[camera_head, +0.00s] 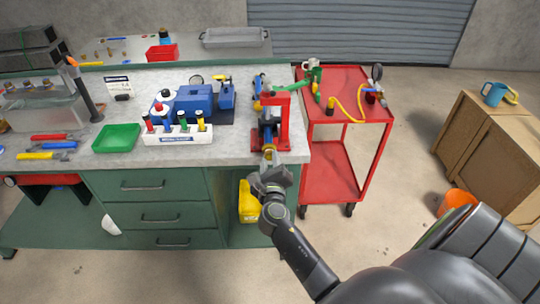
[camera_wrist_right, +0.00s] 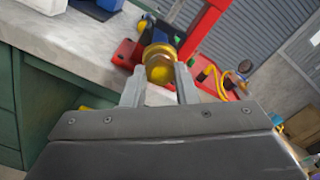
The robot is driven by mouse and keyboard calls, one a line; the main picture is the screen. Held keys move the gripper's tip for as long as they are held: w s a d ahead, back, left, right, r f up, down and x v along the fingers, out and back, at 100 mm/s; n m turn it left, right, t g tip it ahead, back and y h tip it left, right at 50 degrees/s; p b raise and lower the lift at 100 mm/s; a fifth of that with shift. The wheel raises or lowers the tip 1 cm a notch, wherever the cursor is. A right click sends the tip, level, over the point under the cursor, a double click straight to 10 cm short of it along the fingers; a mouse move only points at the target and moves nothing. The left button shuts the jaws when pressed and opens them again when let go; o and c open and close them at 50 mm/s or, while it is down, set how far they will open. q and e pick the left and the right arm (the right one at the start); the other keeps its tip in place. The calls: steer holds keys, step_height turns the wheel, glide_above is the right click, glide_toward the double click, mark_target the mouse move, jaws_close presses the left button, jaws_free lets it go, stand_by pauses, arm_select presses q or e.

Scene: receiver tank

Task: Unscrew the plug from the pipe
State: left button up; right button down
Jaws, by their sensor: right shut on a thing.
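The brass plug (camera_wrist_right: 160,72) is round and gold-coloured. It sits at the near end of the pipe, which is held in a red stand (camera_head: 284,118) at the right end of the workbench. In the head view the plug (camera_head: 269,151) shows just beyond my fingertips. My right gripper (camera_head: 268,166) reaches up from below, past the bench's front edge. In the right wrist view my right gripper (camera_wrist_right: 159,86) has one finger on each side of the plug and is shut on it. The pipe is mostly hidden behind the plug and stand. My left gripper is not in view.
A red cart (camera_head: 335,110) with a yellow hose stands right of the bench. On the bench are a rack of coloured bottles (camera_head: 177,136), a green tray (camera_head: 117,138) and a blue machine (camera_head: 195,103). A yellow object (camera_head: 248,202) sits under the bench. Crates (camera_head: 494,145) stand far right.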

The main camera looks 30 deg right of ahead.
steer(key=shift+n, duration=0.8)
steer(key=c, duration=1.1)
jaws_free()
steer(key=shift+o, duration=0.2)
